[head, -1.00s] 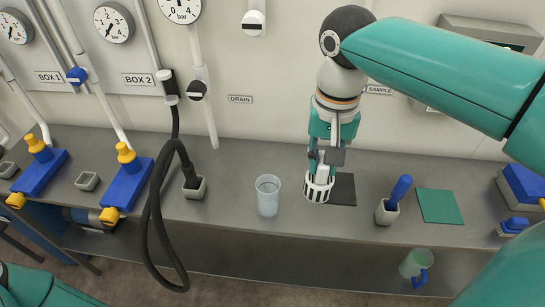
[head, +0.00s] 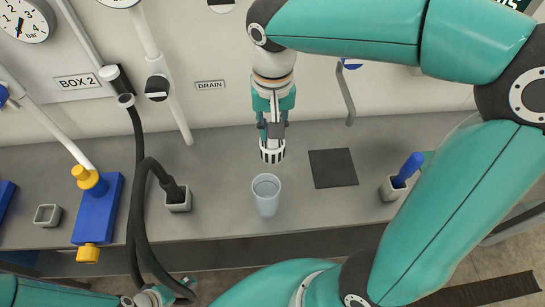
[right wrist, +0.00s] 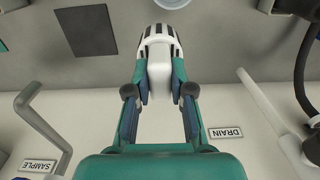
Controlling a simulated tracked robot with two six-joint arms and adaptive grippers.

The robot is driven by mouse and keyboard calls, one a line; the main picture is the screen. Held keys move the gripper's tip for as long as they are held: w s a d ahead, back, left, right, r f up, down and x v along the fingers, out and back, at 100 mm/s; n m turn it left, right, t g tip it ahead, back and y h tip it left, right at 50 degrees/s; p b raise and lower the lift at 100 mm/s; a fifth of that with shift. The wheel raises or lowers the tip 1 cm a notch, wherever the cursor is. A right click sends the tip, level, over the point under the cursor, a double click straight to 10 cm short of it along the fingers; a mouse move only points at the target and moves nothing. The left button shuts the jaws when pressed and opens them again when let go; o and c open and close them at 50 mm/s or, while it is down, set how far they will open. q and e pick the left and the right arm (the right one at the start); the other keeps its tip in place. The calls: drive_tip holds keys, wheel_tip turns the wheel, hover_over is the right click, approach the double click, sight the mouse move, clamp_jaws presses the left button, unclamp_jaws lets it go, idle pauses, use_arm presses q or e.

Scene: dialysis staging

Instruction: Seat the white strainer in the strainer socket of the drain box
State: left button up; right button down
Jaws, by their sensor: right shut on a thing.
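The white strainer (head: 272,155), a small slotted cup, is held in my right gripper (head: 273,135). In the right wrist view the gripper (right wrist: 158,92) is shut on the white strainer (right wrist: 158,50), with one finger on each side. The strainer hangs over the counter, just behind a translucent cup (head: 266,196) and left of a dark square mat. A DRAIN label (head: 210,85) is on the wall behind. I cannot pick out the drain box or its strainer socket. My left gripper (head: 183,287) shows only partly at the bottom left beside a black hose; its jaws are unclear.
The black hose (head: 133,225) loops over the counter's front edge, left of the cup, from a grey holder (head: 178,202). The dark mat (head: 333,168) lies bare. A blue-handled tool (head: 408,168) stands in a holder at right. A blue block (head: 98,208) is at left.

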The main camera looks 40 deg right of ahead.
sight(273, 161)
wheel_tip(273, 161, down, 8)
drive_tip(key=shift+f, duration=2.1)
drive_tip(key=shift+s, duration=0.1)
drive_tip(key=shift+f, duration=0.15)
drive_tip(key=c, duration=1)
unclamp_jaws()
